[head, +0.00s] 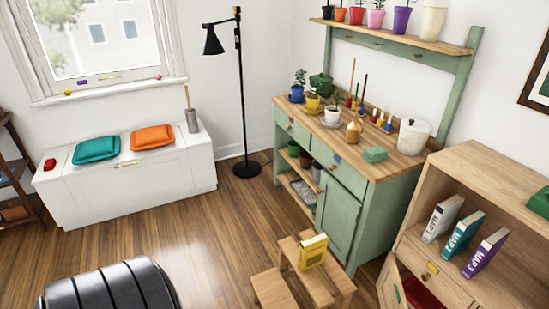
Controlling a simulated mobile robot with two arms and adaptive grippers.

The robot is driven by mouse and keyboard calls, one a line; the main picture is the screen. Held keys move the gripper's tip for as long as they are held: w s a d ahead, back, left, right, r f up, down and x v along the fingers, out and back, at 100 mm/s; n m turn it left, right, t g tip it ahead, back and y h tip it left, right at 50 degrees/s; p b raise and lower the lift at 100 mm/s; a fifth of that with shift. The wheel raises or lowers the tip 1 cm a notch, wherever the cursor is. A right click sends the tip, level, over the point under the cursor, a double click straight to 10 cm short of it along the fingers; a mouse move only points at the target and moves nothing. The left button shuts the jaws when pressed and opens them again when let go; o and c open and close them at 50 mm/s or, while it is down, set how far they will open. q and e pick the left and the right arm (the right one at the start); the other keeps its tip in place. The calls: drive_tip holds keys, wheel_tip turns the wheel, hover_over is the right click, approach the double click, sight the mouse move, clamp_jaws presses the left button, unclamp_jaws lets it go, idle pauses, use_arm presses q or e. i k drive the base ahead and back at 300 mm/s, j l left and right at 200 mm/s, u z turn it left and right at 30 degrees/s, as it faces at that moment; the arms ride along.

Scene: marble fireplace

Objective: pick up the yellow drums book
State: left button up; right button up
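A yellow book (313,251) stands upright on the top step of a small wooden step stool (318,288), in the lower middle of the head view. Its pale page edges show along the top and its cover faces the front right. I cannot read its title at this size. Nothing is touching it except the stool. Neither of my grippers is in view.
A green workbench (340,218) with pots stands behind the stool. A wooden cabinet (440,168) with several books is at right, its lower door open. A black banded rounded shape (110,288) lies bottom left. Wooden floor (205,245) is clear left of the stool.

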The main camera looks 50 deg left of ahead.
sight(312, 249)
drive_tip(key=u, duration=1.2)
drive_tip(key=i+j+z, duration=0.1)
drive_tip(key=z, duration=0.3)
drive_tip(key=j+z, duration=0.35)
drive_tip(key=i, duration=0.05)
